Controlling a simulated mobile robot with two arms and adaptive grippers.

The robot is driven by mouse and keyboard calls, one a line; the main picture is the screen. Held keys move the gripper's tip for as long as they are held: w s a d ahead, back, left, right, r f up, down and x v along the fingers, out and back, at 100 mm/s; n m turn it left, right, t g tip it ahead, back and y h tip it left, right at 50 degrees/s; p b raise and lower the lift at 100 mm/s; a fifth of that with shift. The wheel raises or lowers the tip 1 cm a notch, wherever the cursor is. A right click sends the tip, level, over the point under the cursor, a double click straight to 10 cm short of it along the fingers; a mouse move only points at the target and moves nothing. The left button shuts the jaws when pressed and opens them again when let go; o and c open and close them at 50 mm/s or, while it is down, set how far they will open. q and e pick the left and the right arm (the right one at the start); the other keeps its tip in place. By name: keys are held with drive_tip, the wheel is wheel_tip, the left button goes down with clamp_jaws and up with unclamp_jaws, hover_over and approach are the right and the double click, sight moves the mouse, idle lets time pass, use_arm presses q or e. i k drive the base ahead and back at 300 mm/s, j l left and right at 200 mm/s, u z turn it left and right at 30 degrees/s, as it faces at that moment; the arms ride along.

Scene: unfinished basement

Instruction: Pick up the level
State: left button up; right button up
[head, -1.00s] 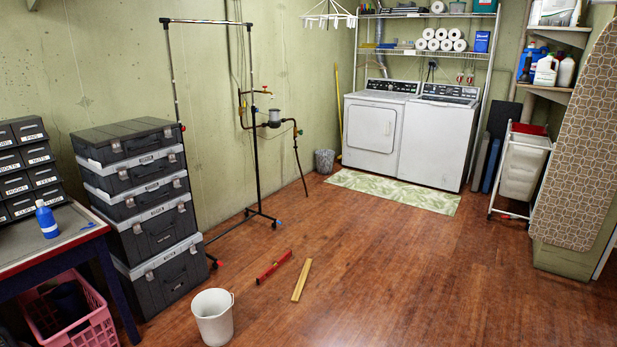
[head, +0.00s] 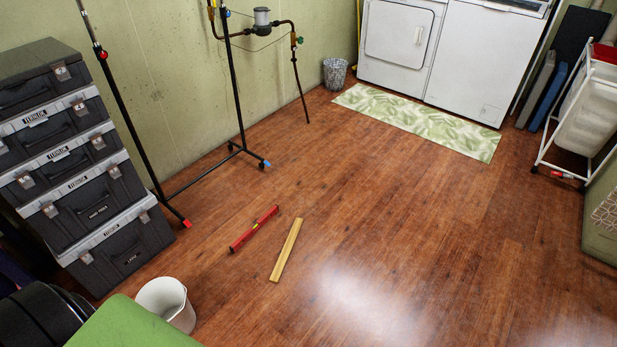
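The level (head: 254,229) is a thin red bar lying flat on the brown wood floor, left of the picture's middle in the head view. A yellowish wooden strip (head: 286,250) lies just to its right, roughly alongside it and not touching. Nothing covers the level. Neither of my grippers is in the head view.
A white bucket (head: 166,302) stands nearer than the level, to its left. Stacked dark toolboxes (head: 97,213) and a black rack (head: 237,146) stand on the left. A leaf-patterned mat (head: 420,120) lies before the white machines (head: 400,35). The floor at right is open.

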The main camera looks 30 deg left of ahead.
sight(244, 238)
drive_tip(key=i+u, duration=0.2)
drive_tip(key=i, duration=0.3)
drive_tip(key=i+l+u, duration=0.15)
drive_tip(key=i, duration=0.35)
drive_tip(key=i+l+u, duration=0.2)
drive_tip(key=i, duration=0.3)
